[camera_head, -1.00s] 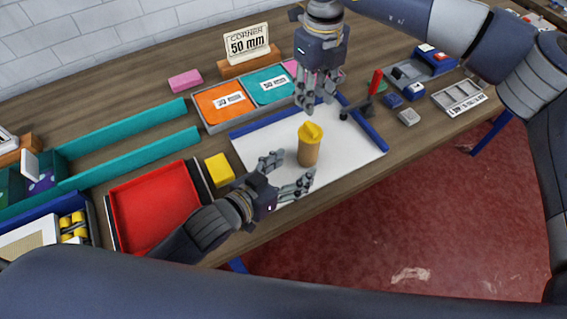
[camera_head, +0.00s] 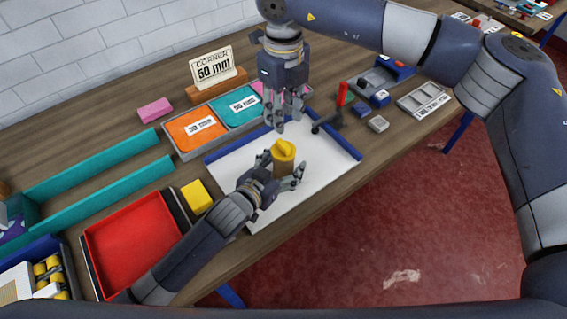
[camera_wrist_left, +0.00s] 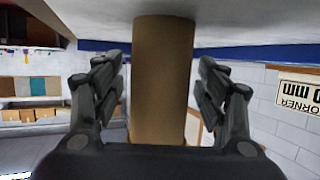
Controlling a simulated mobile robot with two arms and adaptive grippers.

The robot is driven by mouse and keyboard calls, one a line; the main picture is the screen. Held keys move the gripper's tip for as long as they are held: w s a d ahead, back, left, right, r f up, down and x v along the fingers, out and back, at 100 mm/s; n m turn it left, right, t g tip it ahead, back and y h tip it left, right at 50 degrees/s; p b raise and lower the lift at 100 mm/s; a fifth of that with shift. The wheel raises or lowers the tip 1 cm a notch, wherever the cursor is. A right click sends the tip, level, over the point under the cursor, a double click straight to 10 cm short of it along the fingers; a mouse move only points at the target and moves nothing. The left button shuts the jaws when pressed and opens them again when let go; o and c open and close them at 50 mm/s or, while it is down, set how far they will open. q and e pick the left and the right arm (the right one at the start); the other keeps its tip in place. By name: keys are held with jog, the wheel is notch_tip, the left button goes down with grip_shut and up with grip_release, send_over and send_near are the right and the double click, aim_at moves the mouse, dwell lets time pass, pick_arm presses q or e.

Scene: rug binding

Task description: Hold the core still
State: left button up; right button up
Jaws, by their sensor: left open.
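The brown cardboard core (camera_head: 280,168) stands upright on the white board (camera_head: 318,170), with a yellow cap (camera_head: 284,150) on top. My left gripper (camera_head: 285,178) is low around the core, one finger on each side. In the left wrist view the core (camera_wrist_left: 163,80) fills the middle between the open left fingers (camera_wrist_left: 162,90), with a visible gap on both sides. My right gripper (camera_head: 275,127) points down, empty, above the board behind the cap. Its fingers look a little apart. The core's lower part is partly hidden by the left hand.
A red tray (camera_head: 130,245) and a yellow block (camera_head: 196,197) are left of the board. Orange (camera_head: 195,125) and teal (camera_head: 236,106) pads lie behind it. A red-handled tool (camera_head: 341,95) stands at the right. The board's front right is clear.

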aim_at(284, 144)
pick_arm(q)
jog(key=c, duration=1.4)
pick_arm(e)
jog(key=shift+o, duration=0.4)
jog(key=shift+r+m, duration=0.8)
jog(key=shift+r, duration=0.45)
notch_tip(284, 144, down, 12)
jog(key=shift+r, duration=0.1)
grip_shut()
jog(key=c, duration=0.6)
grip_release()
jog(key=shift+c, duration=0.2)
grip_shut()
